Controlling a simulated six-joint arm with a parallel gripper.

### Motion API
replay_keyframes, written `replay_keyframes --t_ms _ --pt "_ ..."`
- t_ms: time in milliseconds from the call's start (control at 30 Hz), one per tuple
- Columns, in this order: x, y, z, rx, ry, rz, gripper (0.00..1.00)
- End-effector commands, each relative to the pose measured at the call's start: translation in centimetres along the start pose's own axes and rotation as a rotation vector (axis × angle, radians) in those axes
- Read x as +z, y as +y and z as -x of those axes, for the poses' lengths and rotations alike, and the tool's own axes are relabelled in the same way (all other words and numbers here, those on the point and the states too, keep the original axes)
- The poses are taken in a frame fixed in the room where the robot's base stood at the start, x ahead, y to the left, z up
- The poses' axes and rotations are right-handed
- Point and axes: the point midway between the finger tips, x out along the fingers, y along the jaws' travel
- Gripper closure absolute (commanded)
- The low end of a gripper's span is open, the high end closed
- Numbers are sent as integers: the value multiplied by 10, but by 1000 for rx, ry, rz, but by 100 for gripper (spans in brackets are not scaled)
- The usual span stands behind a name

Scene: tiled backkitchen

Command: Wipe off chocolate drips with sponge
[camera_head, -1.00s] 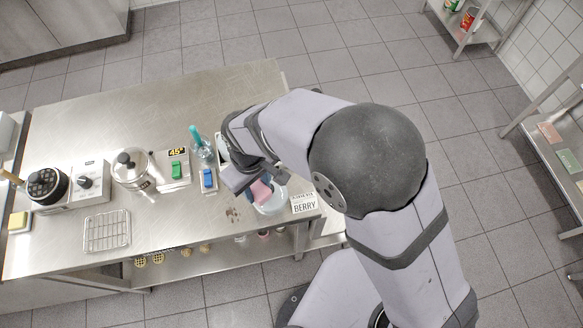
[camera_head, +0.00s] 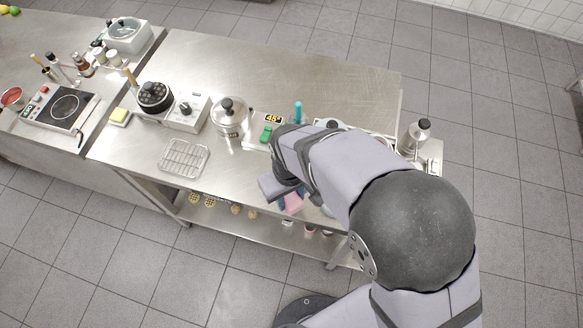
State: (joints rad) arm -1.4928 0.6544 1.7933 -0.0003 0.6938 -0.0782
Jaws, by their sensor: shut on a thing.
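My gripper (camera_head: 282,195) is shut on a pink sponge (camera_head: 293,203), of which only a small part shows below the jaws. It is low at the front edge of the steel table (camera_head: 225,185), right of the wire cooling rack (camera_head: 184,158). I cannot tell whether the sponge touches the table top. The chocolate drips are not visible; my gripper and arm cover that part of the table.
A teal-handled tool (camera_head: 298,112) stands upright behind my gripper. A bottle (camera_head: 414,138) stands at the right. The table's back is clear.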

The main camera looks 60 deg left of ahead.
Motion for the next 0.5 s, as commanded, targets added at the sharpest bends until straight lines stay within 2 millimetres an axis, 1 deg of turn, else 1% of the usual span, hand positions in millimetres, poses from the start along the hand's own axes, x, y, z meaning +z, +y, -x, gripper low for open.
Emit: replay_keyframes --t_ms 33,500 --pt "0 0 -10 0 -1 0 87" --pt "0 0 -52 0 -1 -1 87"
